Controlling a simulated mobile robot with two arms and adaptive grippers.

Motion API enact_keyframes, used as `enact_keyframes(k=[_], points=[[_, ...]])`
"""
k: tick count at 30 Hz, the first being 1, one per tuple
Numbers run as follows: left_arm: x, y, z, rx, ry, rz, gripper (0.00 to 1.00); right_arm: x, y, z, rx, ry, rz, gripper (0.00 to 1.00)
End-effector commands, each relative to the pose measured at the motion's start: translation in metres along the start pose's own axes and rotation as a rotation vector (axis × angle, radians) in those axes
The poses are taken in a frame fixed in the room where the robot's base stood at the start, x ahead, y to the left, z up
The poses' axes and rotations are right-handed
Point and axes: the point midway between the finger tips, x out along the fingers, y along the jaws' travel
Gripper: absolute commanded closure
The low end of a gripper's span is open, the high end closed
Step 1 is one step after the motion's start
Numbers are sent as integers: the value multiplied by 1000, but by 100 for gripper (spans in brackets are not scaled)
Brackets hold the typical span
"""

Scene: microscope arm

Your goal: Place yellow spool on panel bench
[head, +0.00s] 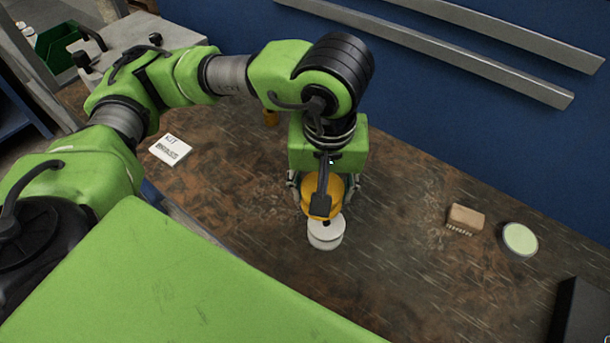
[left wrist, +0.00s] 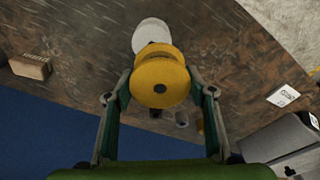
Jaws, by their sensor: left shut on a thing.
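The yellow spool (head: 336,190) is between the fingers of my left gripper (head: 323,186), partly hidden by the wrist. In the left wrist view the yellow spool (left wrist: 161,80) sits between the fingertips, its flange facing the camera. My left gripper (left wrist: 160,95) is shut on it. A white spool (head: 325,236) stands on the brown bench top (head: 240,200) just in front of the yellow spool in the head view. I cannot tell whether the yellow spool touches the bench or the white spool. My right gripper is out of view.
A brown brush (head: 465,218), a pale round dish (head: 520,239) and a dark box (head: 583,310) are at the right. The bench between spools and brush is clear.

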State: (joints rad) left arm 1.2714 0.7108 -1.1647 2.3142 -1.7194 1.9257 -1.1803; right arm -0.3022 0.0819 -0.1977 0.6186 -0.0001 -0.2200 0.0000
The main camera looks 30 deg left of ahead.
Motion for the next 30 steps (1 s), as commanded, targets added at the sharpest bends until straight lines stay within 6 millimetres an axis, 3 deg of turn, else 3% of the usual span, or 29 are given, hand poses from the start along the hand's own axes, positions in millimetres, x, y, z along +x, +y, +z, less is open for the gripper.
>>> enact_keyframes(k=[5, 12, 20, 24, 30], points=[[22, -16, -42, -10, -3, -6, 72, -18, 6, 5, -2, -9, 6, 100], [68, -24, -67, -3, -2, -3, 72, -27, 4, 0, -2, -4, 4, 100], [89, -28, -80, -3, -2, -3, 72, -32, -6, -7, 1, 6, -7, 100], [108, -28, -76, 0, -4, -3, 72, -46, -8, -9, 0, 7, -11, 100], [120, -26, -76, 0, 1, 1, 72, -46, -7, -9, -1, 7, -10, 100]])
